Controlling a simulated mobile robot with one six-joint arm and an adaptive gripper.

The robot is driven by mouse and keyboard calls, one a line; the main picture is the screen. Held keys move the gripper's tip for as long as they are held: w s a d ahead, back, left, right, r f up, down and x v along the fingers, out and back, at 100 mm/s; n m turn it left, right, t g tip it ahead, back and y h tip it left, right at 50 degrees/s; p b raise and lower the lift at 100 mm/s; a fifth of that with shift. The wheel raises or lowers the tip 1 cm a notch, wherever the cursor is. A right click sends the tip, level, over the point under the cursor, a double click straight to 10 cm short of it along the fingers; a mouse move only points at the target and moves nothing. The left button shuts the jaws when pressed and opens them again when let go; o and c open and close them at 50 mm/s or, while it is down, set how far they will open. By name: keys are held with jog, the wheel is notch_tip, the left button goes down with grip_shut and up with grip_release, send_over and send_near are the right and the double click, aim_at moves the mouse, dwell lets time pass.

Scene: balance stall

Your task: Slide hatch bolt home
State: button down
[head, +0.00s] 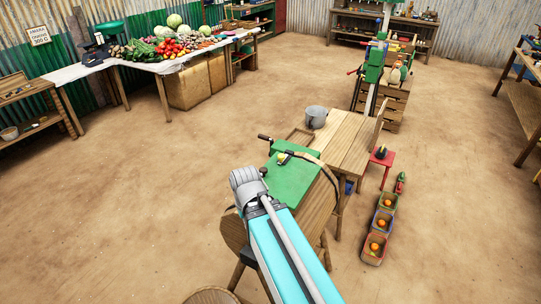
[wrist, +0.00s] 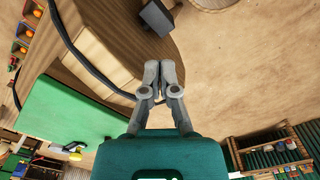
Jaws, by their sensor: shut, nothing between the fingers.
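A green panel (head: 296,168) lies on a wooden bench-like body in the head view; it fills the left of the wrist view (wrist: 62,118). Dark metal fittings with a yellow part (head: 282,157) sit on it, and show at lower left in the wrist view (wrist: 72,150). I cannot tell which fitting is the hatch bolt. My gripper (wrist: 159,68) is shut and empty, its grey fingers together over the wooden edge, to the right of the green panel. A black curved band (wrist: 83,50) runs beside the fingers; whether they touch it is unclear. In the head view my wrist hides the fingertips.
A grey pot (head: 315,117) stands by the wooden table (head: 348,140). A small red stool (head: 382,158) and several crates with orange fruit (head: 374,250) stand to the right. A dark block (wrist: 157,17) shows beyond the fingertips. The dirt floor at left is open.

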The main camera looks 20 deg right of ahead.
aim_at(281, 159)
jog(key=shift+w, duration=0.1)
jog(key=w+d+r+n+h+p, duration=0.1)
jog(key=w+d+r+n+h, duration=0.1)
jog(key=w+n, duration=0.4)
jog(key=w+d+r+n+t+h+p, duration=0.1)
jog(key=w+d+r+n+h, duration=0.2)
jog(key=w+n, duration=0.4)
jog(key=w+d+r+n+h+p, duration=0.2)
jog(key=w+d+n, duration=0.3)
jog(key=w, duration=0.7)
jog(key=shift+w+r+n+t+h, duration=0.3)
jog(key=shift+r+n+h, duration=0.3)
jog(key=shift+n, duration=0.5)
jog(key=shift+d+f, duration=0.1)
jog(key=b+x, duration=0.7)
jog(key=x, duration=0.1)
jog(key=shift+d+f, duration=0.15)
jog(key=shift+f, duration=0.25)
jog(key=shift+w+d+f+b, duration=0.15)
jog(key=shift+d+b, duration=0.05)
jog(key=shift+d, duration=0.6)
jog(key=shift+w+d+f+b, duration=0.1)
jog(key=shift+d+f+b, duration=0.15)
jog(key=shift+d, duration=0.5)
jog(key=shift+w+d+f+b, duration=0.1)
jog(key=shift+w+d+b, duration=0.1)
jog(key=shift+d, duration=0.6)
